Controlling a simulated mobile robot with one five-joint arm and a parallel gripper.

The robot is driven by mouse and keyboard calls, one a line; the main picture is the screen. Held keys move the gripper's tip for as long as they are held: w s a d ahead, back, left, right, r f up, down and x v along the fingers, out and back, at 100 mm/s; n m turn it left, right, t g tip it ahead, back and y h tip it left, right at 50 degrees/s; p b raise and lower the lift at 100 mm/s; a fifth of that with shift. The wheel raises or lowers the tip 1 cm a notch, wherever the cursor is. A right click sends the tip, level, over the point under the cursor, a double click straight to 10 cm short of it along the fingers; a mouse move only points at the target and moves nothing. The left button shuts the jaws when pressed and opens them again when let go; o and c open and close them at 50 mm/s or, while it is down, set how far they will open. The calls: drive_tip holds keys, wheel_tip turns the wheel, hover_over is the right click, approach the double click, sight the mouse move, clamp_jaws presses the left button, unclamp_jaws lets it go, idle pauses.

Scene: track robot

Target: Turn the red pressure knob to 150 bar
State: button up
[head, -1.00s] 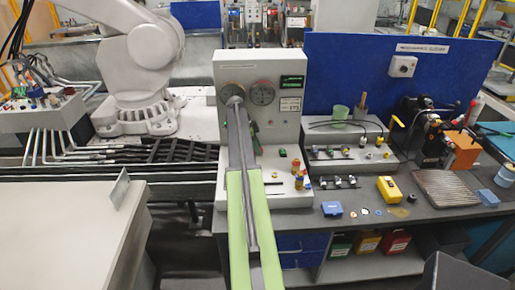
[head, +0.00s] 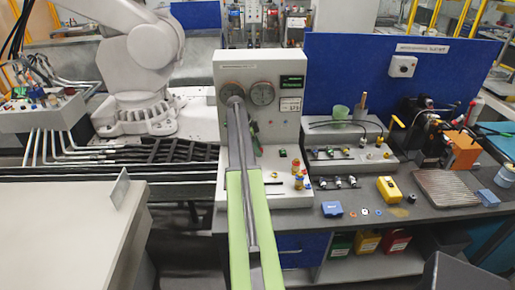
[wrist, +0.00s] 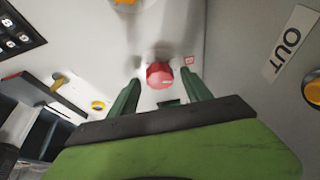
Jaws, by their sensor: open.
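In the head view my arm reaches up to the grey upright panel (head: 284,125). The knob cannot be made out there.
A dark display (head: 292,82) is on the panel. A yellow box (head: 389,189) and a blue box (head: 332,208) stand on the bench at right.

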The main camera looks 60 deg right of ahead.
drive_tip(key=p+v, duration=0.6)
drive_tip(key=v, duration=0.1)
drive_tip(key=shift+r+p, duration=0.25)
drive_tip(key=shift+p, duration=0.1)
